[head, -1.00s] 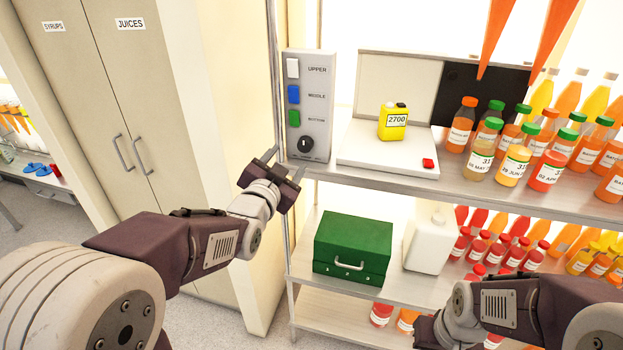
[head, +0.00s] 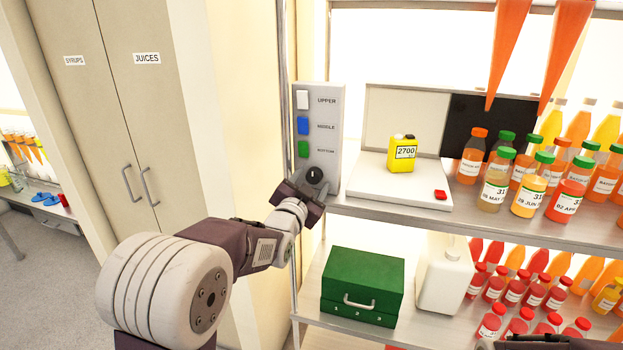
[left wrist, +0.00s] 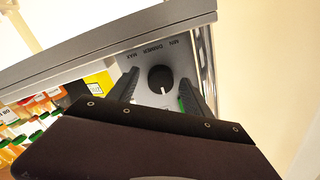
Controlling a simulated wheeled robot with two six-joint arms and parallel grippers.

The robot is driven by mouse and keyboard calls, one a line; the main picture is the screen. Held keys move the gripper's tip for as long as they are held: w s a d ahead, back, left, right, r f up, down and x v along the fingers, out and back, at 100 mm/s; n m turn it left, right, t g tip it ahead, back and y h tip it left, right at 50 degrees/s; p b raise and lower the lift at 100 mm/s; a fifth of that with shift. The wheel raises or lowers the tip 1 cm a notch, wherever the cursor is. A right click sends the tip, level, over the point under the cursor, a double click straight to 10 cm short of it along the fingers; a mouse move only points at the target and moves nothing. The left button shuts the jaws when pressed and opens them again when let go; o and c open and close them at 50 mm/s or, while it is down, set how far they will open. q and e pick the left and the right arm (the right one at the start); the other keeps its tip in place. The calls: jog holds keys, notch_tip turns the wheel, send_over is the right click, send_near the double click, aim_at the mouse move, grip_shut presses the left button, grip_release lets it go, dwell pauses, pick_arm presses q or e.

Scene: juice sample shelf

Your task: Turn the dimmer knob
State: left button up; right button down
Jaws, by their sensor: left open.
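The dimmer knob (head: 315,175) is a round black knob with a white mark. It sits low on the grey switch panel (head: 325,115), below the green switch. My left gripper (head: 308,182) is at the knob in the head view. In the left wrist view the knob (left wrist: 160,79) lies between the two spread fingers of my left gripper (left wrist: 155,92), with a gap on each side. The panel there shows the words MIN, DIMMER and MAX. My left gripper is open and holds nothing. My right gripper is not in view; only a dark bit of my right arm shows at the bottom edge.
The panel also carries a white switch (head: 303,100), a blue switch (head: 303,125) and a green switch (head: 304,149). To the right stand a white scale (head: 385,185) bearing a yellow canister (head: 403,156), and several juice bottles. A green box (head: 362,283) sits on the shelf below.

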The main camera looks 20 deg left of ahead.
pick_arm(q)
jog(key=shift+a+r, duration=0.1)
grip_shut()
